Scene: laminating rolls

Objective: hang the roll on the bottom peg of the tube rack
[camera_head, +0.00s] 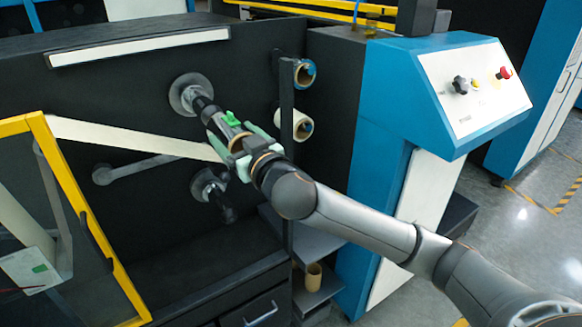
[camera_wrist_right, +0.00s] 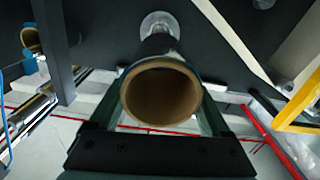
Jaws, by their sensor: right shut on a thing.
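My right gripper (camera_head: 226,132) has pale green fingers and is shut around a roll, a brown cardboard tube with a dark outside. The roll (camera_wrist_right: 162,93) shows its open end toward the right wrist camera, between the fingers. It is in line with the upper black spindle (camera_head: 204,104) and its round grey flange; whether it still sits around the spindle I cannot tell. The tube rack (camera_head: 287,105) is a dark upright post just right of the gripper. A blue-edged roll (camera_head: 305,72) and a white roll (camera_head: 294,123) hang there.
A lower black spindle (camera_head: 213,193) sticks out below the gripper. A pale web (camera_head: 130,138) runs to the machine face. A yellow-framed guard (camera_head: 86,213) stands at left, a blue control cabinet (camera_head: 380,130) at right. A small tube (camera_head: 313,277) stands on a low shelf.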

